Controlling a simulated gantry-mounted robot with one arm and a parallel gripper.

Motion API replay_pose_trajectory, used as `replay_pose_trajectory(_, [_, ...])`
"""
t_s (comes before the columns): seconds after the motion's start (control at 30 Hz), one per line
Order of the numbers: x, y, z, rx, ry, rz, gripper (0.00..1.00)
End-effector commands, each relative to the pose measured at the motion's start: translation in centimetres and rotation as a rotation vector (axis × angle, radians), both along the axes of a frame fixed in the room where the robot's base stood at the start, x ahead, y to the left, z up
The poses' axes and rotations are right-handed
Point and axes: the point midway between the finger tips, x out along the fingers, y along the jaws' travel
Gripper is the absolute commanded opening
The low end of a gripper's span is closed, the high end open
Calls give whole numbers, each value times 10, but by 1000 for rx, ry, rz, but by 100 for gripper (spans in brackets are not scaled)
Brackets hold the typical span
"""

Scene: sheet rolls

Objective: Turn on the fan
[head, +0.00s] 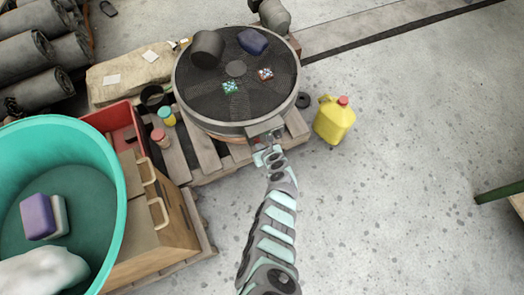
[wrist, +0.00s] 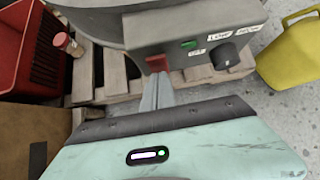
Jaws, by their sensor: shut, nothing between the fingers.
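The fan (head: 182,95) is a large round drum lying face up with a dark mesh grille, on a wooden pallet. Its grey control box (wrist: 265,42) carries a black knob (wrist: 224,56), a small green rectangle (wrist: 189,43), white labels reading LOW, HIGH and apparently OFF, and a red switch (wrist: 157,63) at its lower left. My gripper (wrist: 157,78) is shut and empty, its fingertips just in front of the red switch; I cannot tell whether they touch it. In the head view my gripper (head: 265,148) is at the fan's near edge, partly hiding the control box (head: 264,127).
A dark cylinder (head: 207,49), a blue-purple block (head: 253,41) and two small patterned blocks lie on the grille. A yellow jug (head: 334,119) stands right of the fan. A teal tub (head: 112,190) and red crate (head: 118,118) are left. The floor at right is mostly clear.

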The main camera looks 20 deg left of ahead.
Motion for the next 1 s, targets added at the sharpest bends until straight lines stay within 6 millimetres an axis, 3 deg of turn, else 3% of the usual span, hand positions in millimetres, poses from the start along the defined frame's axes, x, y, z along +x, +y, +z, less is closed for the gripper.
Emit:
replay_pose_trajectory(0.47, [3, 1, -8, 31, -31, -5, 0])
replay_pose_trajectory(1.0, [3, 2, 12, 27, -26, 0, 0])
